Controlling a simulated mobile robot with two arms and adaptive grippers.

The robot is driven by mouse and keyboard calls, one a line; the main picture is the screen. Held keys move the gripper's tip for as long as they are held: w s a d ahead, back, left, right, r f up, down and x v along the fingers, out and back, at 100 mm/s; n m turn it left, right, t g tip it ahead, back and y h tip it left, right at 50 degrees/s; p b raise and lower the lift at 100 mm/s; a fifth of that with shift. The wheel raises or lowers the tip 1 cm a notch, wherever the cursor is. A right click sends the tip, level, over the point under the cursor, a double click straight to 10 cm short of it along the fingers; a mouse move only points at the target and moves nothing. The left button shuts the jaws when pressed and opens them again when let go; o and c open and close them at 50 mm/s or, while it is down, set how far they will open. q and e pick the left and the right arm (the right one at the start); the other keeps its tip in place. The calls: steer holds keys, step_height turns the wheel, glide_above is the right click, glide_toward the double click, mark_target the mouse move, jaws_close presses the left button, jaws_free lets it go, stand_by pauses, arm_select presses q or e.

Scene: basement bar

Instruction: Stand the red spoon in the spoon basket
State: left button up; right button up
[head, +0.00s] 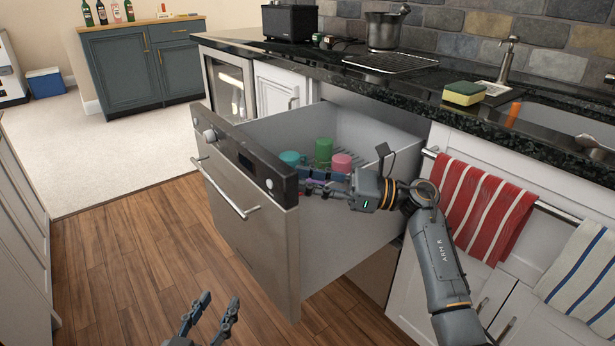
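I cannot make out a red spoon or a spoon basket in the head view. My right gripper (304,181) reaches over the pulled-out dishwasher drawer (262,133), with its fingers beside the drawer's front panel. Something purple shows between or behind those fingers; whether they hold it cannot be told. Inside the drawer stand a teal cup (289,158), a green cup (323,150) and a pink cup (341,162). My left gripper (218,304) is low at the bottom edge, fingers apart and empty, over the wood floor.
The black counter (440,90) carries a pot (383,31), a drying rack (390,61), a toaster (289,22) and a sponge (463,93). An orange object (513,113) is at the sink. A red striped towel (480,208) hangs right of my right gripper. Floor left of the drawer is clear.

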mark_target(320, 214)
arm_select(q)
steer(key=shift+f, duration=0.3)
arm_select(e)
steer(key=shift+m+h, duration=0.7)
steer(key=shift+h, duration=0.1)
step_height(320, 214, down, 8)
steer(key=shift+f, duration=0.1)
arm_select(q)
steer(key=shift+w+d+f, duration=0.1)
steer(key=shift+w+f, duration=0.05)
steer(key=shift+w, duration=0.35)
arm_select(e)
steer(key=s+d+r+n+y, duration=0.1)
steer(key=d+r+y, duration=0.1)
steer(key=d+r, duration=0.4)
steer(key=shift+s+d, duration=0.25)
steer(key=shift+d, duration=0.5)
steer(key=shift+r, duration=0.15)
